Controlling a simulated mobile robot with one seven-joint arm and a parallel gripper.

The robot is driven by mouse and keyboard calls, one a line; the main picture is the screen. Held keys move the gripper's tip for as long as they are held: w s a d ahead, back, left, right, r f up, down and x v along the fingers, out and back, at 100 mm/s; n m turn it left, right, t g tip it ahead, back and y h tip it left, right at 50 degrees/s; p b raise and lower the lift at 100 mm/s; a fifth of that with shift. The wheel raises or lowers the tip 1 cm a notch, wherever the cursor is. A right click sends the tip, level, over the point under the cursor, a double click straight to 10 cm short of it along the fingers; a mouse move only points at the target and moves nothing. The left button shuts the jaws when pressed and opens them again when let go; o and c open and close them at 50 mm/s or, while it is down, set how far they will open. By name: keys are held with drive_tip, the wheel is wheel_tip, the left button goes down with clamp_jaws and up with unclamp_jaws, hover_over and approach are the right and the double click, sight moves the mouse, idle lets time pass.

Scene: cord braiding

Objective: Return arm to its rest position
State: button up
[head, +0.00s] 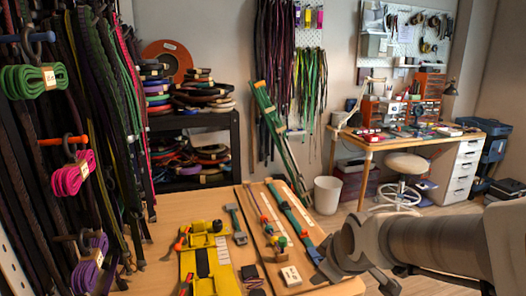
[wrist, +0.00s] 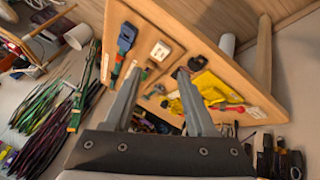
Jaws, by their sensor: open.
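My gripper (wrist: 158,82) is open and empty in the wrist view, its two grey fingers apart with the worktable (wrist: 240,72) beyond them. No object sits between the fingers. In the head view my arm comes in from the right, and its end is by the right edge of the same wooden worktable (head: 160,208). A yellow braiding device (head: 203,262) lies on the table; it also shows in the wrist view (wrist: 207,88), right of the fingers.
Hanging cords and bundles (head: 75,175) crowd the left side. A dark shelf (head: 232,135) with cord coils stands behind the table. A white bin (head: 327,194), a stool (head: 405,165) and a desk (head: 450,143) stand at the back right. Some floor between them is clear.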

drive_tip(key=s+d+r+m+g+p, duration=0.1)
drive_tip(key=s+r+m, duration=0.35)
drive_tip(key=s, duration=0.35)
drive_tip(key=s+d+r+m, duration=0.1)
drive_tip(key=s+r+m, duration=0.2)
drive_tip(key=s+m, duration=0.35)
wheel_tip(320, 180, up, 13)
drive_tip(key=s+n+p, duration=0.1)
drive_tip(key=n+p, duration=0.1)
drive_tip(key=p, duration=1.1)
drive_tip(key=shift+a+h+p, duration=0.3)
drive_tip(key=shift+h, duration=0.1)
